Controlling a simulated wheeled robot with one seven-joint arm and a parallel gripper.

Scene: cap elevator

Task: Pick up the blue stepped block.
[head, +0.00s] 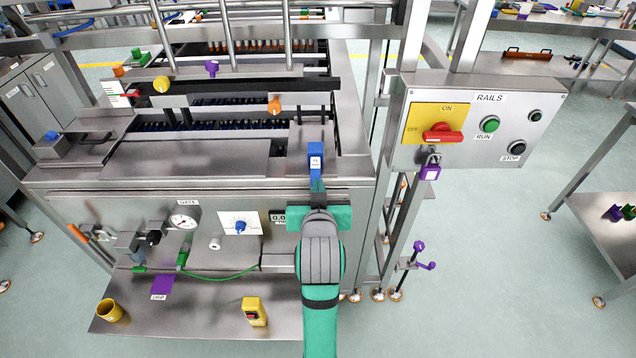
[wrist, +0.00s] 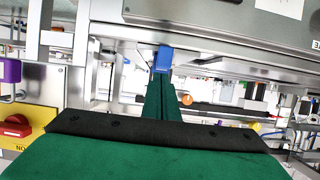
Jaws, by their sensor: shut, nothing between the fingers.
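The blue stepped block (head: 316,158) carries a small white label and stands at the front right edge of the machine's top in the head view. In the wrist view the blue block (wrist: 163,58) shows just beyond the fingertips. My green gripper (head: 318,200) is in front of the block, pointing at it. In the wrist view the fingers of my gripper (wrist: 161,78) lie together with nothing between them. Whether the tips touch the block cannot be told. The block's lower part is partly hidden by my gripper in the head view.
The steel machine front (head: 110,215) has a gauge (head: 183,222) and a blue-knobbed dial (head: 240,227). A RAILS panel (head: 470,150) with a red switch stands to the right. A shelf below holds a yellow cup (head: 110,311) and a yellow button box (head: 254,311).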

